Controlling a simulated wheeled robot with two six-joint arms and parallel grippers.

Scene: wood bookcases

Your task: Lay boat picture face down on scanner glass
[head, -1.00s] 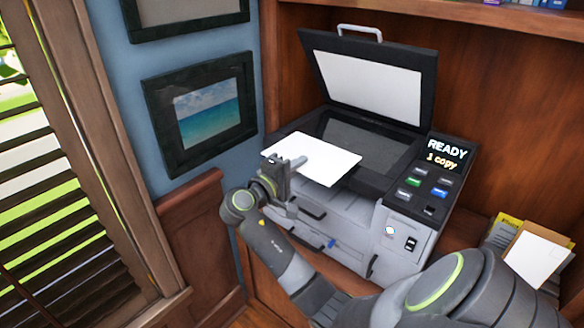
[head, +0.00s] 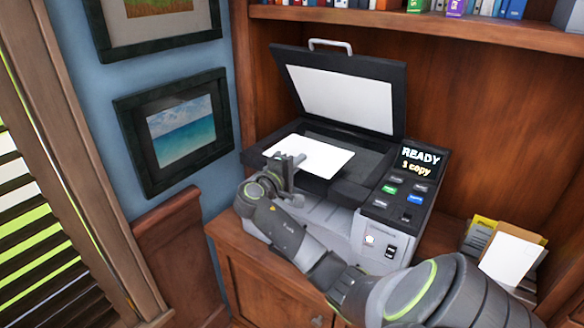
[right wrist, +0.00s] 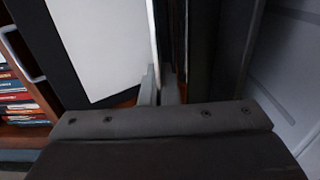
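A white sheet (head: 309,155), its blank side up, is held flat by my right gripper (head: 287,168). Any picture on its other side is hidden. The sheet is over the left front part of the scanner glass (head: 368,160); I cannot tell whether it touches. The scanner lid (head: 345,97) stands open, its white underside showing. In the right wrist view the sheet shows edge-on as a thin pale strip (right wrist: 152,35) between the fingers (right wrist: 160,88). My left gripper is not in view.
The scanner's panel (head: 409,190) reads READY. A holder with papers (head: 507,255) stands at the right on the wooden cabinet. A shelf of books (head: 470,8) runs above. Framed pictures, one of the sea (head: 181,130), hang on the blue wall at left.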

